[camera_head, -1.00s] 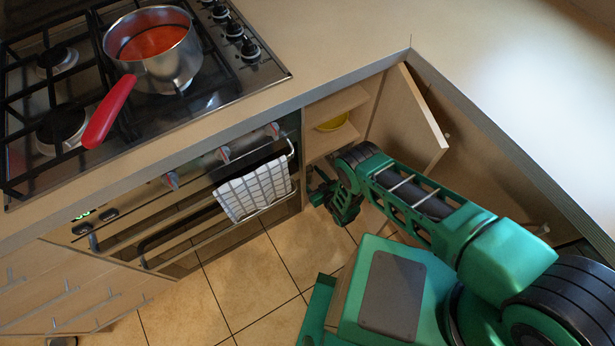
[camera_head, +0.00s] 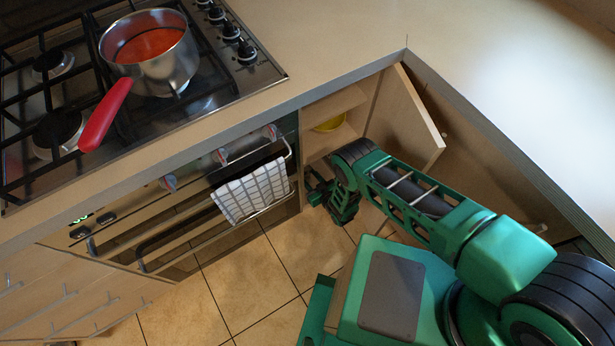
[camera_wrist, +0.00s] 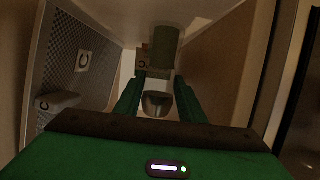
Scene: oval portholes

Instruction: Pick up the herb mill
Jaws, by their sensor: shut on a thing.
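The herb mill appears to be the dark green cylinder (camera_wrist: 164,47) in the wrist view. Its lower end is at the tips of my gripper (camera_wrist: 158,80), and the two green fingers stand on either side. My gripper is shut on it. The dim light hides the exact contact and what is beneath the mill. In the head view my arm reaches down to the open corner cabinet, and the mill cannot be made out there.
A grey rounded bowl-like thing (camera_wrist: 157,105) shows between the fingers. The open cabinet door (camera_head: 410,115) stands close beside my arm. A yellow bowl (camera_head: 330,123) sits on a cabinet shelf. A checked towel (camera_head: 250,191) hangs on the oven, left of my gripper.

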